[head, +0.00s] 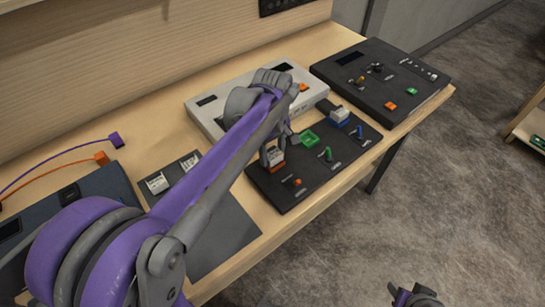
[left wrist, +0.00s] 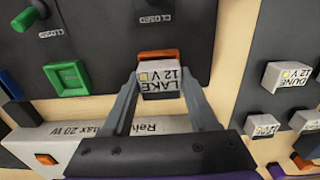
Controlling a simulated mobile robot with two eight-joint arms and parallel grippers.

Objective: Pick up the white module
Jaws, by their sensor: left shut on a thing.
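A white module labelled "LAKE 12 V" (left wrist: 160,78) is between the fingers of my left gripper (left wrist: 158,88), which is shut on it. In the head view this module (head: 275,156) is at the orange socket (head: 278,168) of the dark console panel (head: 296,192). I cannot tell whether it is seated or slightly raised. My left gripper (head: 274,150) comes down from above, partly hidden by its arm. Part of my right arm's end (head: 415,298) shows at the bottom edge; its jaws are unclear.
The green socket (head: 310,139) is empty. Another white module (head: 340,114) sits in the blue socket. A light grey box (head: 203,108) and a dark console (head: 428,79) stand behind.

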